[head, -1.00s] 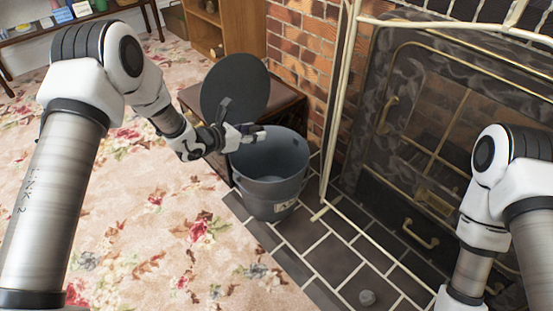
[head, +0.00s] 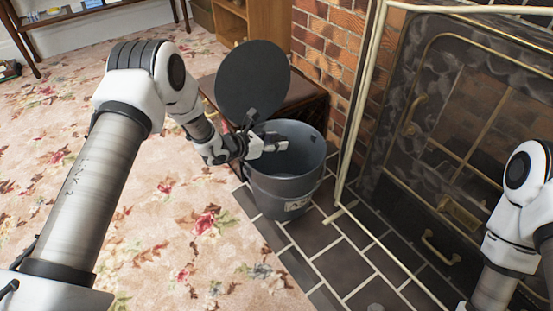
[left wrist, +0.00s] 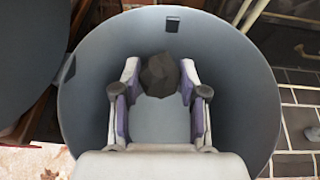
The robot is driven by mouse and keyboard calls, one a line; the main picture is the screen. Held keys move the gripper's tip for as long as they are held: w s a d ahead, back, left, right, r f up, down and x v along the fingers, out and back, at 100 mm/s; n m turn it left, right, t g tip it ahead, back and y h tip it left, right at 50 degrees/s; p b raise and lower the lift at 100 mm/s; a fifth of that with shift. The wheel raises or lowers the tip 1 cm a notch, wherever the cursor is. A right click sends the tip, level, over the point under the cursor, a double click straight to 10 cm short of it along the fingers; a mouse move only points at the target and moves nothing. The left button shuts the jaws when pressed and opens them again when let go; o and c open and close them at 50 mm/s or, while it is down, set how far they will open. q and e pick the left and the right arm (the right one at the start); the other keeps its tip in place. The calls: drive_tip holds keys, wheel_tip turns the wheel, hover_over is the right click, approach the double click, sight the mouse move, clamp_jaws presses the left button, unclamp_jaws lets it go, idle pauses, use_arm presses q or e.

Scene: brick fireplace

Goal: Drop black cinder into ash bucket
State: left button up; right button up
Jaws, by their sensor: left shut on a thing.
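The black cinder (left wrist: 160,75) is a dark, faceted lump between the fingertips of my left gripper (left wrist: 160,90) in the left wrist view. In the head view my left gripper (head: 272,144) reaches over the near left rim of the grey ash bucket (head: 283,190), with its fingers above the opening. I cannot make out the cinder in that view. The bucket stands upright and its inside (left wrist: 235,75) surrounds the fingers in the wrist view. The round dark lid (head: 253,75) stands raised at the bucket's back left. My right gripper is out of view.
A brown table (head: 300,97) stands behind the bucket by the brick wall (head: 325,45). The fireplace screen (head: 410,130) is to the right. A small grey lump (head: 375,307) lies on the dark tiles (head: 335,262). Floral carpet is clear at the left.

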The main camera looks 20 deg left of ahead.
use_arm(q)
drive_tip(key=o, duration=1.2)
drive_tip(key=v, duration=1.2)
